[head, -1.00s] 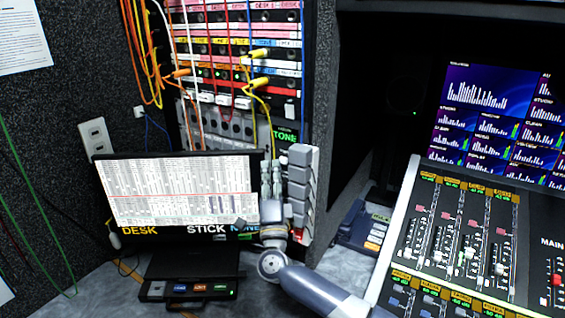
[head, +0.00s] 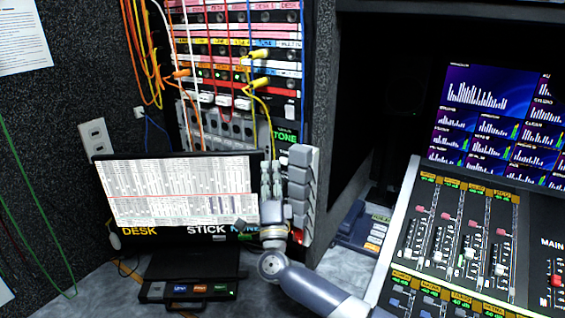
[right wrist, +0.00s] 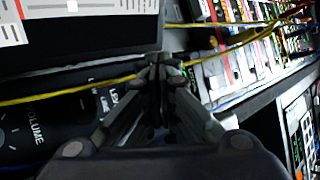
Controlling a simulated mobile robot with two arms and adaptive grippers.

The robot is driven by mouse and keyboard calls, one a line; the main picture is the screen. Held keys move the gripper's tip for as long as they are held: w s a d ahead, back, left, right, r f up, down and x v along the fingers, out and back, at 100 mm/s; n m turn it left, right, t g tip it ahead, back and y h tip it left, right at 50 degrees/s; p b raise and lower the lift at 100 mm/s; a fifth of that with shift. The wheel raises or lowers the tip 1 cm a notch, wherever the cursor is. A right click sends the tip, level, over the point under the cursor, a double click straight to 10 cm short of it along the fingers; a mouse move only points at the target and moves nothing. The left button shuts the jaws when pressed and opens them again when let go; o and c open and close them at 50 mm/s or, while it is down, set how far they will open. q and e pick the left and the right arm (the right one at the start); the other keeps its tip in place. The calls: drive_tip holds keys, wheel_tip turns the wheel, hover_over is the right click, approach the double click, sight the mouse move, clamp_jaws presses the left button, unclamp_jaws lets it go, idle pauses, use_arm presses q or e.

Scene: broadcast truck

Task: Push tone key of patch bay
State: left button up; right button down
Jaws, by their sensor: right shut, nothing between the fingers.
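The patch bay (head: 240,66) stands in the rack at the back, with coloured cords plugged into its rows. A green TONE label (head: 285,136) shows at the right of its lower panel; the key itself is hard to make out. My right gripper (head: 271,165) is shut and empty, upright just below and left of that label, in front of the panel. Whether it touches the panel cannot be told. In the right wrist view its closed fingertips (right wrist: 160,62) point at the panel, with yellow cords (right wrist: 100,82) passing by them. My left gripper is not in view.
A monitor (head: 180,190) stands left of my right gripper, close to it. A low button box (head: 190,290) lies below the monitor. The mixing desk (head: 450,240) is at the right. A small device (head: 362,228) sits between. Yellow and blue cords hang near the gripper.

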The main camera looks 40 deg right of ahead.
drive_tip(key=shift+d, duration=0.1)
drive_tip(key=shift+w+d, duration=0.15)
drive_tip(key=shift+d, duration=0.15)
